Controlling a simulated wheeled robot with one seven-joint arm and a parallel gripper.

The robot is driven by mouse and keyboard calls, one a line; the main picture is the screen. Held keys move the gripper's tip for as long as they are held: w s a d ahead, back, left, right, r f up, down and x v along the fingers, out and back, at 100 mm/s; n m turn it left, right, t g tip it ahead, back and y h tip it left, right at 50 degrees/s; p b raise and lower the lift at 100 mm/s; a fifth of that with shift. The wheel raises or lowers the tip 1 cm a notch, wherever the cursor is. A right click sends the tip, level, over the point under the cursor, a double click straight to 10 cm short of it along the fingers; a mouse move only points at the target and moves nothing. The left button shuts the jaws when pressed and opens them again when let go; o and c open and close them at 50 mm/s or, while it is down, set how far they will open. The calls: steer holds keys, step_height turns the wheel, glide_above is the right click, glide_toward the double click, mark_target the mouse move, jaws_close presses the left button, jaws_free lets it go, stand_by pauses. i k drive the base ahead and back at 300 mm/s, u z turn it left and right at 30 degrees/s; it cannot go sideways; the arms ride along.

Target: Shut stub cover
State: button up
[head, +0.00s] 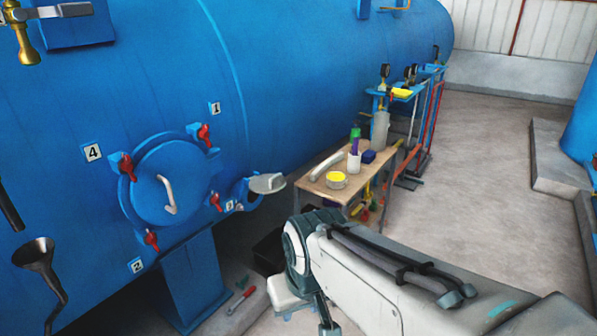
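A small blue stub (243,193) sticks out of the big blue vessel, just right of the round hatch. A light grey disc-like cover (267,183) stands out to the right of the stub, swung away from its mouth, so it looks open. The round blue hatch (165,185), with a white handle and red clamps, lies flat against its ring and looks closed. My pale arm reaches in from the lower right, its joint below and right of the cover.
A wooden table (312,187) with a yellow-topped container (336,180), a white cup (354,163) and bottles stands right of the cover. A black funnel (37,255) is at left. A red-handled tool (241,299) lies low. Open floor (480,160) spreads at right.

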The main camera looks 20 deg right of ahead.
mark_target(267, 183)
steer(key=z, duration=0.6)
steer(key=i, duration=1.15)
steer(key=u, duration=0.5)
